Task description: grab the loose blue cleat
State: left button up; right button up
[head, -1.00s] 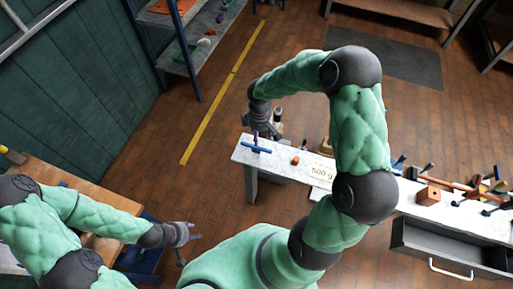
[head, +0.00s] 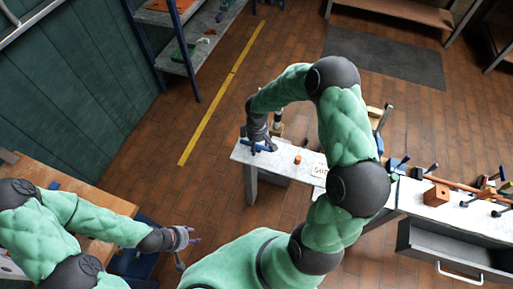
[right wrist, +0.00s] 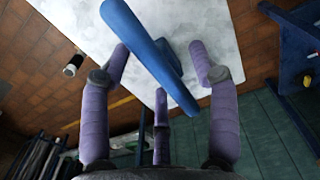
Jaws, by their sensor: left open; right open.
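The blue cleat (right wrist: 150,55) lies on the pale bench top and fills the upper middle of the right wrist view. In the head view the blue cleat (head: 250,144) shows as a small bar at the bench's left end, partly hidden by my right gripper. My right gripper (head: 262,142) is over it. In the right wrist view my right gripper (right wrist: 162,75) is open, with purple fingers on both sides of the cleat and a third finger below. I cannot tell whether they touch it. My left gripper (head: 190,236) is open and empty at the lower left, far from the cleat.
A wooden table (head: 75,183) stands at the left. Open floor lies behind the bench.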

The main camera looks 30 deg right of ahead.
jog(key=shift+r, duration=0.1)
grip_shut()
